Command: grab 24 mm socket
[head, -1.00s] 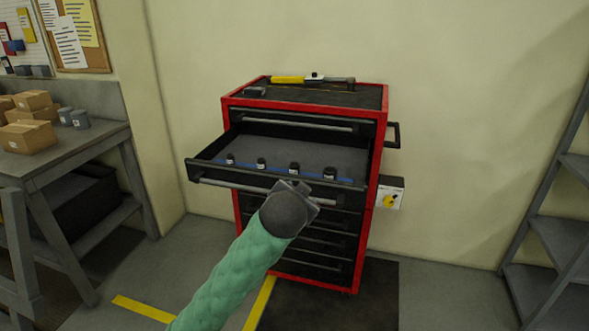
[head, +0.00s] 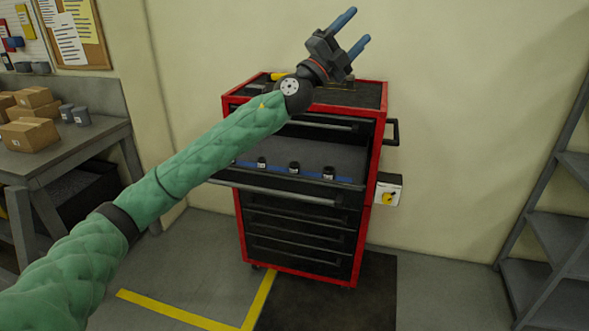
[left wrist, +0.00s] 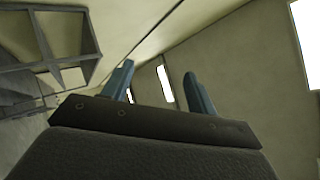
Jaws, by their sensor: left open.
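Several black sockets stand in a row on a blue rail (head: 312,177) in the open drawer of a red and black tool cabinet. One socket (head: 262,163) is at the left, one (head: 294,168) in the middle and one (head: 329,173) at the right. Their size labels are too small to read. My left forearm covers the left end of the row. My left gripper (head: 352,27) is open and empty, raised above the cabinet top, its blue fingers pointing up and right.
The cabinet top (head: 365,95) carries a yellow-handled tool (head: 277,76), partly hidden by my gripper. A box with a yellow knob (head: 389,191) is on the cabinet's right side. A workbench (head: 60,150) with cartons stands left, grey shelves (head: 555,225) right.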

